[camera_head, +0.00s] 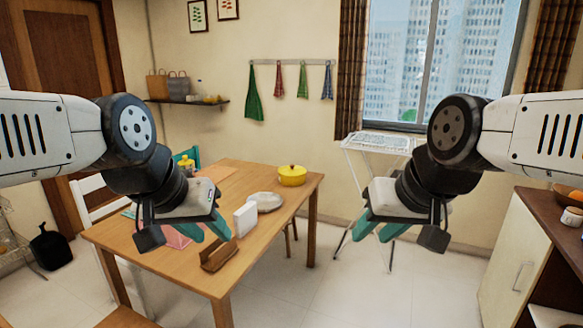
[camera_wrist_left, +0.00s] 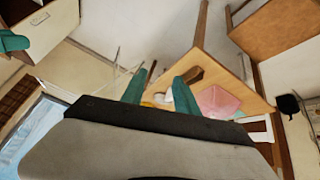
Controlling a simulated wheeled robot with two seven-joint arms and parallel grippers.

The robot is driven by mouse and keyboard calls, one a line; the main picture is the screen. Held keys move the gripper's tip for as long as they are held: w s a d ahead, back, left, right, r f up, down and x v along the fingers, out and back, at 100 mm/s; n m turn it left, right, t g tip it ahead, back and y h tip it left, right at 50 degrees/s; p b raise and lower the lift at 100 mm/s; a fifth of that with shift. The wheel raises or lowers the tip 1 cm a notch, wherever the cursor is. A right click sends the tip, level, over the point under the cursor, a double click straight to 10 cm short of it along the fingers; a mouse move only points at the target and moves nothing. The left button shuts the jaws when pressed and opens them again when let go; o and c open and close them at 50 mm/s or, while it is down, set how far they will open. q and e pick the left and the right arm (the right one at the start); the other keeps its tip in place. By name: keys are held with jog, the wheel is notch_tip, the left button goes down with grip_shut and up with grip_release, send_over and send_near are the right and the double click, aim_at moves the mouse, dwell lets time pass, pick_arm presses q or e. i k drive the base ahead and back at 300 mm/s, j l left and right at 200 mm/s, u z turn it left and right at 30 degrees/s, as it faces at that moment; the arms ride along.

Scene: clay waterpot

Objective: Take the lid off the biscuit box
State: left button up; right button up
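I cannot pick out a biscuit box for certain. A smaller yellow item (camera_head: 187,164) at the table's far left is partly hidden by my left arm. My left gripper (camera_head: 204,232) appears in front of the table's near part, its teal fingers apart and empty. The fingers also show spread in the left wrist view (camera_wrist_left: 158,92). My right gripper (camera_head: 377,232) is to the right of the table, fingers apart and empty.
A white plate (camera_head: 266,201), a white upright block (camera_head: 245,219) and a wooden holder (camera_head: 218,256) are on the table. A pink mat (camera_head: 180,238) lies partly behind my left gripper. A drying rack (camera_head: 378,143) stands by the window.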

aim_at(293, 170)
jog(key=i+l, duration=0.25)
jog(key=i, duration=0.35)
jog(key=i+l+u, duration=0.15)
jog(key=i, duration=0.4)
jog(key=i+l, duration=0.4)
jog(key=i, duration=0.2)
jog(key=i+l+u, duration=0.1)
jog(key=i+l, duration=0.25)
jog(key=i, duration=0.2)
jog(key=i+l+u, duration=0.1)
jog(key=i+l, duration=0.25)
jog(key=i, duration=0.2)
